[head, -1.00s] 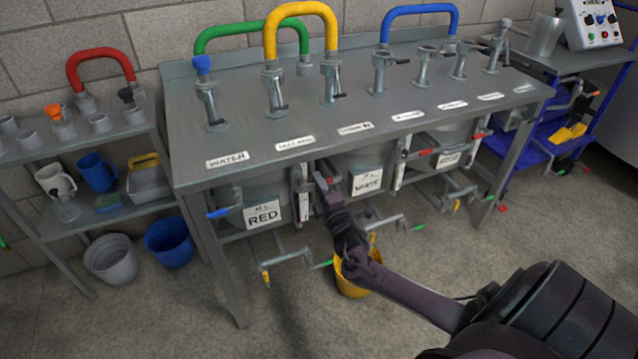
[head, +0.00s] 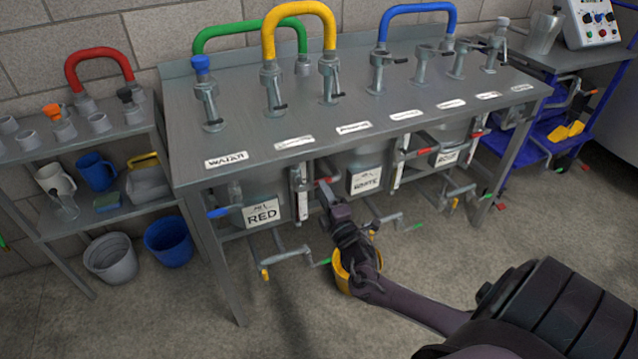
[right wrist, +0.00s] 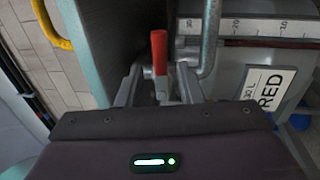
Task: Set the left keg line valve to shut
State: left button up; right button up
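A red-handled lever (right wrist: 159,52) sits on metal pipework between the two fingers of my right gripper (right wrist: 160,88) in the right wrist view. The fingers stand apart on either side of the lever's lower part, with gaps showing. My left gripper is out of view.
The steel bench (head: 240,130) carries taps and coloured hoses above the kegs. Pipes with green ends (head: 322,262) stick out low in front. A blue bucket (head: 169,242) is at left. The front floor is clear.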

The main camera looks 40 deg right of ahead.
jog(key=shift+v, duration=1.75)
